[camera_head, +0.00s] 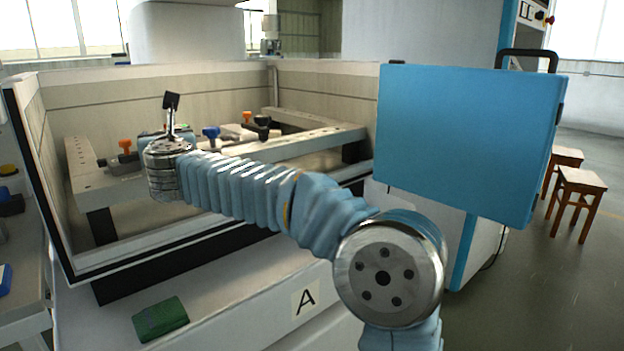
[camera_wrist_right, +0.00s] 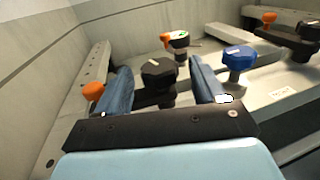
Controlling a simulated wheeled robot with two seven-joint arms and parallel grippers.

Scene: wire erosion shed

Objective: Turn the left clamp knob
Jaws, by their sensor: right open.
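The left clamp knob is a black round knob with a pale mark on top (camera_wrist_right: 158,71); it stands upright on its clamp in the right wrist view. My right gripper (camera_wrist_right: 161,66) is open, with one blue-grey finger on each side of the knob. Small gaps show between the fingers and the knob, and I cannot see any contact. In the head view my right arm reaches in from the right, and its wrist hides this knob and most of the gripper. My left gripper is not in view.
A blue knob (camera_head: 211,132) stands right of my wrist. An orange knob (camera_head: 125,143) is left of it. Another orange knob (camera_head: 247,116) and a black knob (camera_head: 263,121) lie farther back. Tank walls surround the clamp frame. A blue panel (camera_head: 470,140) stands at the right.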

